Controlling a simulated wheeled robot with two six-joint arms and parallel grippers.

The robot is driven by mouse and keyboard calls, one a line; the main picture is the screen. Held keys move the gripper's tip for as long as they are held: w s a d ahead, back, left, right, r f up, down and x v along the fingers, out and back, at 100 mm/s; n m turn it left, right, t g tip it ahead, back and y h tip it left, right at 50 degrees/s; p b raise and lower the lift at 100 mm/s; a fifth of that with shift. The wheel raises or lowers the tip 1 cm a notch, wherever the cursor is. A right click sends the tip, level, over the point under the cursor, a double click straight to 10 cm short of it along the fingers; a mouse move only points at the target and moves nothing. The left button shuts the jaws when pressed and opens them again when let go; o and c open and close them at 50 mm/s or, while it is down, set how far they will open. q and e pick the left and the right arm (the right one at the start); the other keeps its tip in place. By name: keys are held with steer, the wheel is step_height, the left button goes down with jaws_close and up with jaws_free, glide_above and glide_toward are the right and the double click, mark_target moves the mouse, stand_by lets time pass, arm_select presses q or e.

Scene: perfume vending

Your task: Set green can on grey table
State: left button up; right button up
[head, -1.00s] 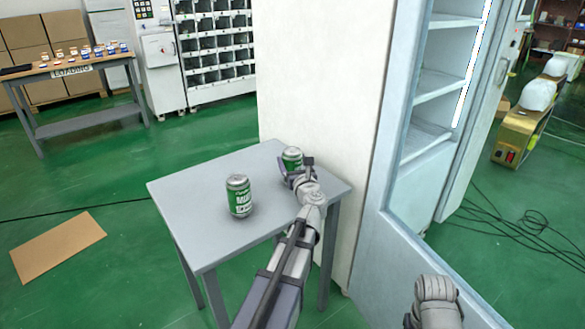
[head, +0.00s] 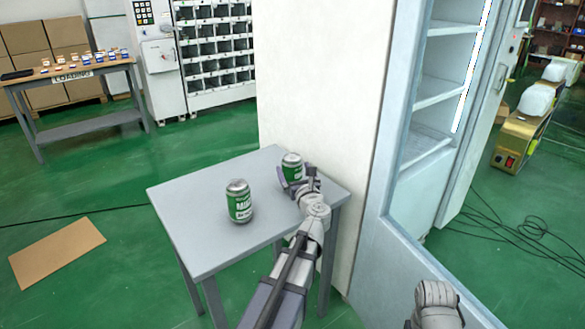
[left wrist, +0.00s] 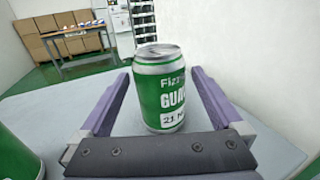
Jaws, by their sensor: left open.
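A green can with a silver top (head: 239,202) stands upright on the grey table (head: 200,236), left of my left gripper. A second green can (head: 292,162) stands upright near the table's far right side. In the left wrist view this second can (left wrist: 160,88) is between the two purple fingers, with gaps at both sides. My left gripper (head: 296,186) is open around it, at table height. The first can shows partly at the lower left edge of the left wrist view (left wrist: 15,158). My right arm's end shows at the bottom right of the head view; its fingers are not visible.
A white cabinet wall (head: 315,95) rises right behind the table. An open fridge with shelves (head: 440,92) stands to the right. A loading table (head: 85,75) with small boxes is at the far left. The table's left part is clear.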

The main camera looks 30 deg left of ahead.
arm_select(q)
steer(key=v, duration=0.9)
steer(key=shift+s+d, duration=0.25)
steer(key=shift+s, duration=0.05)
